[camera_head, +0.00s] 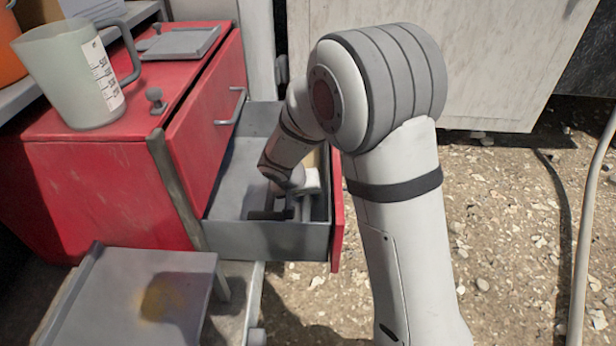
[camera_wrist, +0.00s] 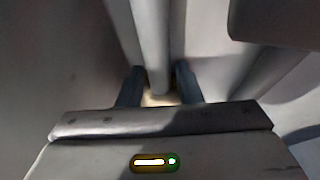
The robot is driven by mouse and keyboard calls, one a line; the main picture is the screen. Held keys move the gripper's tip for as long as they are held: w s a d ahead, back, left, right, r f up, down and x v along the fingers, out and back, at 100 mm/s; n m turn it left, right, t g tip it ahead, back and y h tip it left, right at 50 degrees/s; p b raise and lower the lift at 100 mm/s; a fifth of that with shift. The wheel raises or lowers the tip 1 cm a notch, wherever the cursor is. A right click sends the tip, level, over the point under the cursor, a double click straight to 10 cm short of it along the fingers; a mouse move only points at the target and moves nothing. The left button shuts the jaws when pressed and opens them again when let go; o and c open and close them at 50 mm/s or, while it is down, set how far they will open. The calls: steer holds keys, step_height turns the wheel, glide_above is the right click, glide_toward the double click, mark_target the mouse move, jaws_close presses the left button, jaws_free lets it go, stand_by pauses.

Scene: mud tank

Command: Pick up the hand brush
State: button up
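The hand brush cannot be made out for certain in the head view, where my arm covers part of the drawer. In the wrist view a pale grey rod-like shape (camera_wrist: 150,45), possibly its handle, runs down to a point between my two dark fingers. My gripper (camera_wrist: 158,86) has its fingers apart, one on each side of this shape, with what look like narrow gaps. A tan patch shows just below the shape's end. In the head view my gripper is down inside the open grey drawer (camera_head: 262,240), near its right side, and its fingers are not clear.
The drawer has raised walls and a red front panel (camera_head: 337,215) close to my gripper. The red cabinet (camera_head: 95,190) carries a measuring jug (camera_head: 72,78) and a grey tray (camera_head: 182,43). A grey step (camera_head: 120,300) stands in front. Gravel lies right of my arm, with a hose (camera_head: 583,230).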

steer(key=shift+c, duration=0.4)
jaws_close()
